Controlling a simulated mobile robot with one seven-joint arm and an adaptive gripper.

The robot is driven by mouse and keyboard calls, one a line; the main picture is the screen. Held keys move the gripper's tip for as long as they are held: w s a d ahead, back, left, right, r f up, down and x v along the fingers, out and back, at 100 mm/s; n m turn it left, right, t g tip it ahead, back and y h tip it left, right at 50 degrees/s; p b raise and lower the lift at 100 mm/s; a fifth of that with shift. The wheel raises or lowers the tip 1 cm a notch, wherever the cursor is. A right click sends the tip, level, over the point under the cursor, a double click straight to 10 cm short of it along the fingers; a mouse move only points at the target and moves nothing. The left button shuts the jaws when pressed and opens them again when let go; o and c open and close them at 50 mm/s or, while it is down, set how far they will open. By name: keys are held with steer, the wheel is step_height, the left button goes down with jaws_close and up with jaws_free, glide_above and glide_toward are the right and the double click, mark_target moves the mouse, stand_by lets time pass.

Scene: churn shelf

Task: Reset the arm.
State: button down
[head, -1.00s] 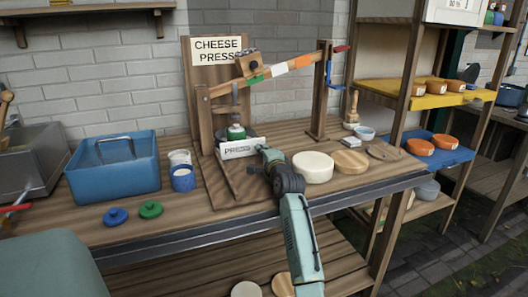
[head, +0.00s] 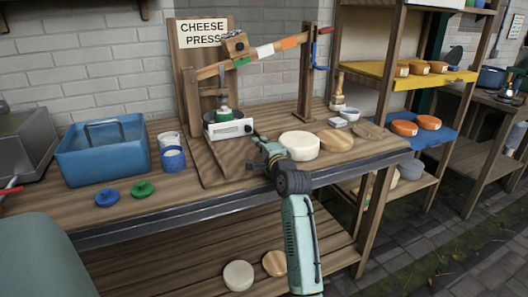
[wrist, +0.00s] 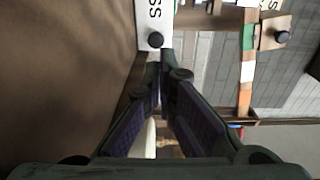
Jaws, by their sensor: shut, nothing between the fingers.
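My gripper (head: 257,138) is at the end of my teal arm, over the bench in front of the cheese press (head: 191,100). Its fingers are shut with nothing between them; in the wrist view the fingertips (wrist: 164,72) meet just below a dark round knob (wrist: 155,40). The knob is on the white lettered block (wrist: 153,20), which the head view shows at the press (head: 229,129), left of the fingertips. I cannot tell whether the fingertips touch the knob. A green weight (head: 223,115) sits behind the block, under the lever with green, white and orange bands (head: 265,51).
A blue tub (head: 100,160), two cups (head: 173,158) and blue and green lids (head: 143,188) are on the left. A shelf (head: 412,72) with orange cheeses stands at right.

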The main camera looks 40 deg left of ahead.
steer(key=shift+v, duration=1.55)
